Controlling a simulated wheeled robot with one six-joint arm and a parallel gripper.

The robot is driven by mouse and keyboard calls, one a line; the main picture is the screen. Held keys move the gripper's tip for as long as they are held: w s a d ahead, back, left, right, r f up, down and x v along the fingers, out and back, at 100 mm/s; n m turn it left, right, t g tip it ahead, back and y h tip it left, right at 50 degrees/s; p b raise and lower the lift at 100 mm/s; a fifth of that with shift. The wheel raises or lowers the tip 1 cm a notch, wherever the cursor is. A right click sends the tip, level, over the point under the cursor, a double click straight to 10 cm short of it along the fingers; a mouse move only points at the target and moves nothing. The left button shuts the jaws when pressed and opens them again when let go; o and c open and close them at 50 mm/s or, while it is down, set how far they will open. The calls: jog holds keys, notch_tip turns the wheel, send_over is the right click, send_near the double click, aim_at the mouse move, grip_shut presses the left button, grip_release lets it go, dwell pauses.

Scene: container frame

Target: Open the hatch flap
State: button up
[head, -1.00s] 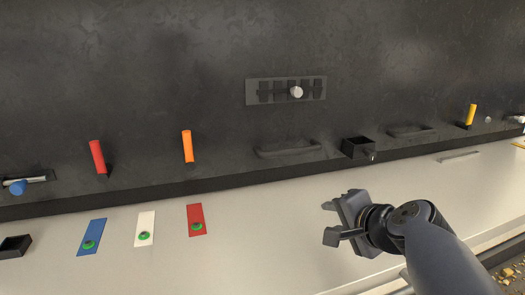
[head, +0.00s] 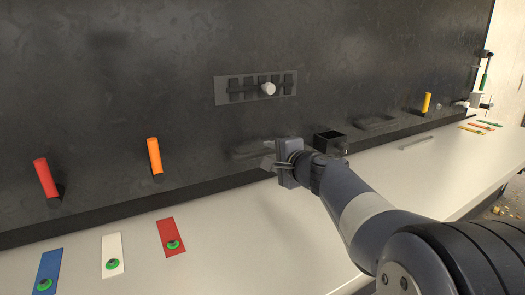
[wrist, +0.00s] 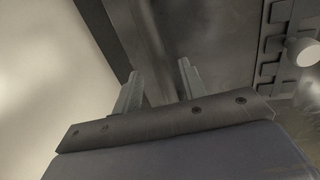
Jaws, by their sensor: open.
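My gripper (head: 272,160) is open and empty, with its fingers toward the dark wall panel, just above the pale counter. In the wrist view my gripper (wrist: 157,80) shows two separate fingers with nothing between them. A dark, low, handle-like shape (head: 248,151) on the panel is beside the fingers, and my gripper partly covers it. A similar dark shape (head: 376,121) is farther right. I cannot tell for certain which of these is the hatch flap, or whether the fingers touch the panel.
A slotted plate (head: 233,98) with a white knob (head: 268,89) is above my gripper. A small black box (head: 331,141) is close on its right. Red (head: 45,178), orange (head: 155,156) and yellow (head: 427,102) handles stick out. The counter (head: 240,225) below is mostly clear.

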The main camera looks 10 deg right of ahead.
aim_at(266, 153)
jog(key=shift+p+x, duration=0.35)
jog(key=shift+x, duration=1.9)
jog(key=shift+c, duration=0.2)
grip_shut()
